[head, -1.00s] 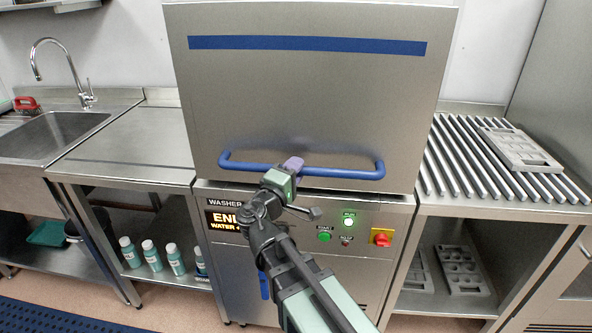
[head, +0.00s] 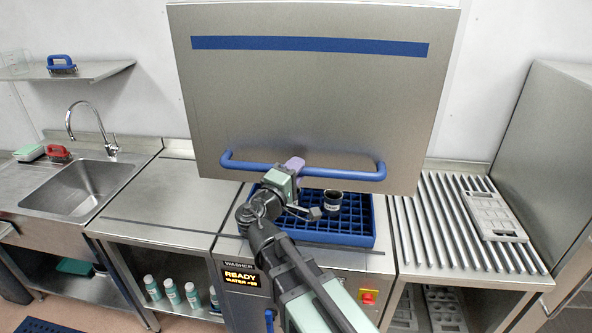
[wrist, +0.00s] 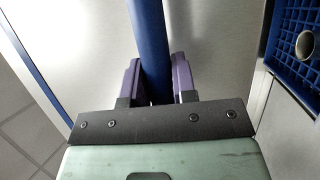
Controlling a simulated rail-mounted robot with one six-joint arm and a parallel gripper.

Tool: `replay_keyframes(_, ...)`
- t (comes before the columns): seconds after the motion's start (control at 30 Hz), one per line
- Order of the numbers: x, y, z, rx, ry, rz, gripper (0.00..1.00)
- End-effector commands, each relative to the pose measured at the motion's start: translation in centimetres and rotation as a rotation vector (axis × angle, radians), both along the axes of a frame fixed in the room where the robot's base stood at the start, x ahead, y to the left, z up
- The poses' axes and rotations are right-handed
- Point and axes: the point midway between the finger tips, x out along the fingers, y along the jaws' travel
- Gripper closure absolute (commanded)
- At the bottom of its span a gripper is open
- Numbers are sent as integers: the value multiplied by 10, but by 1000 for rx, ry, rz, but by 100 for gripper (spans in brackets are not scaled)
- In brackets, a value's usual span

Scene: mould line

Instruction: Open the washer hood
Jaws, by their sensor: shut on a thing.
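The washer hood (head: 310,100) is a large steel panel with a blue stripe, raised clear of the washer body (head: 330,262). Its blue bar handle (head: 345,172) runs along the lower front. My gripper (head: 293,166) is shut on the handle, left of its middle. In the wrist view the purple fingers of my gripper (wrist: 157,80) lie on both sides of the blue handle (wrist: 152,50). Under the hood a blue rack (head: 350,238) shows, with a small dark-and-white cup (head: 333,202) in it. My arm hides part of the rack. The display (head: 241,279) reads READY.
A steel counter (head: 165,205) and sink (head: 85,190) are at left, with bottles (head: 172,290) below. A slatted rack (head: 450,215) with a grey mould (head: 492,216) is at right. Both surfaces beside the hood are mostly clear.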

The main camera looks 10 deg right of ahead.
Motion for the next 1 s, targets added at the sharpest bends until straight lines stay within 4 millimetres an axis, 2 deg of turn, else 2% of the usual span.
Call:
replay_keyframes(0.03, 0, 0, 27, -2, 0, 1, 100)
replay_keyframes(0.2, 0, 0, 51, -1, 1, 1, 100)
replay_keyframes(0.33, 0, 0, 57, -1, 1, 1, 100)
replay_keyframes(0.7, 0, 0, 56, 0, 1, 1, 100)
replay_keyframes(0.73, 0, 0, 56, 0, 1, 1, 70)
replay_keyframes(0.87, 0, 0, 56, 1, 1, 1, 50)
replay_keyframes(1.0, 0, 0, 56, 1, 1, 0, 49)
